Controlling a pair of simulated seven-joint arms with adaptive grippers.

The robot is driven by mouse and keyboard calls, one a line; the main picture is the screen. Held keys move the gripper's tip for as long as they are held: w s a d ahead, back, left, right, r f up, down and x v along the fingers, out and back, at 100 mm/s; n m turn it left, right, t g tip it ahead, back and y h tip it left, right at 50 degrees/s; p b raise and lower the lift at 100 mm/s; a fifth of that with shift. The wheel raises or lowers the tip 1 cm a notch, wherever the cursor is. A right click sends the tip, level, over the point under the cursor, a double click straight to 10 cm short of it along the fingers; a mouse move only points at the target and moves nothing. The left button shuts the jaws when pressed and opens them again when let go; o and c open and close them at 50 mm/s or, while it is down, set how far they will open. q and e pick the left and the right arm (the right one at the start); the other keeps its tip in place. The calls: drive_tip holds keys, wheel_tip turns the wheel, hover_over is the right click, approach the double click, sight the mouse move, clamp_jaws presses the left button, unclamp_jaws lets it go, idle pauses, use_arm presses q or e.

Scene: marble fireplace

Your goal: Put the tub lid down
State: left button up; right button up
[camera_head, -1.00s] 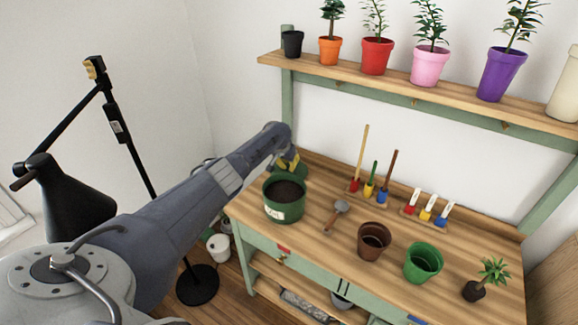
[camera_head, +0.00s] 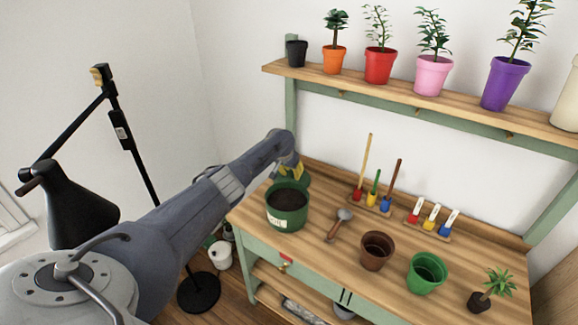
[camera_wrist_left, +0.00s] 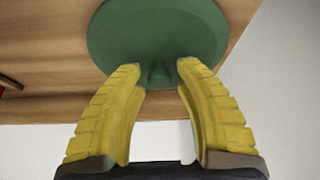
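The green tub lid (camera_wrist_left: 158,30) fills the top of the left wrist view, with its small knob (camera_wrist_left: 158,75) facing me. It appears to lie flat near a corner of the wooden bench top. In the head view a bit of the lid (camera_head: 304,181) shows behind the green tub (camera_head: 287,218), which is full of dark soil and stands uncovered. My left gripper (camera_wrist_left: 160,68) has its yellow fingers apart, one on each side of the knob, with gaps visible. In the head view the left gripper (camera_head: 291,170) is behind the tub. My right gripper is not in view.
Tool racks (camera_head: 372,201) are at the back. Potted plants line the shelf (camera_head: 400,92) above. A black lamp (camera_head: 80,205) stands left.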

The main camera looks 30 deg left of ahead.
use_arm(q)
drive_tip(key=v, duration=1.1)
drive_tip(key=shift+s+r, duration=0.15)
drive_tip(key=shift+r, duration=0.15)
